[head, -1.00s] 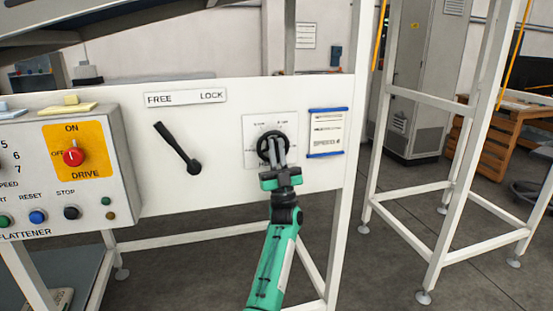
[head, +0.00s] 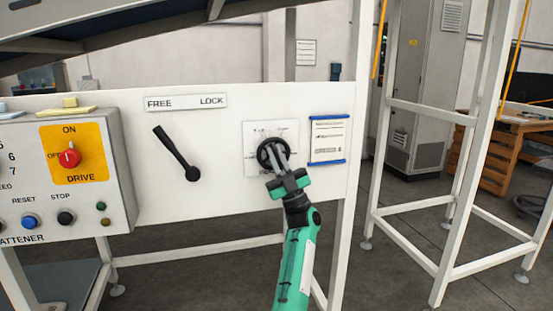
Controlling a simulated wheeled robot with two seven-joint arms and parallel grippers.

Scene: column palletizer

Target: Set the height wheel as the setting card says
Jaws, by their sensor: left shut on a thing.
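The height wheel (head: 261,155) is a small black handwheel on a white dial plate (head: 256,130) on the white panel. My left gripper (head: 277,157) is shut on the wheel's rim at its lower right, and its arm reaches up from the bottom of the view. The gripper covers part of the wheel and the label below it. The dial marks are too small to read. The setting card (head: 328,140), white with blue strips at top and bottom, is fixed to the panel right of the wheel. Its print is too small to read. My right gripper is not in view.
A black lever (head: 177,153) under a FREE/LOCK label (head: 186,102) points up and left, towards FREE. A control box (head: 117,170) with a red DRIVE knob (head: 69,157) and several buttons stands at the left. White frame posts (head: 484,150) rise at the right.

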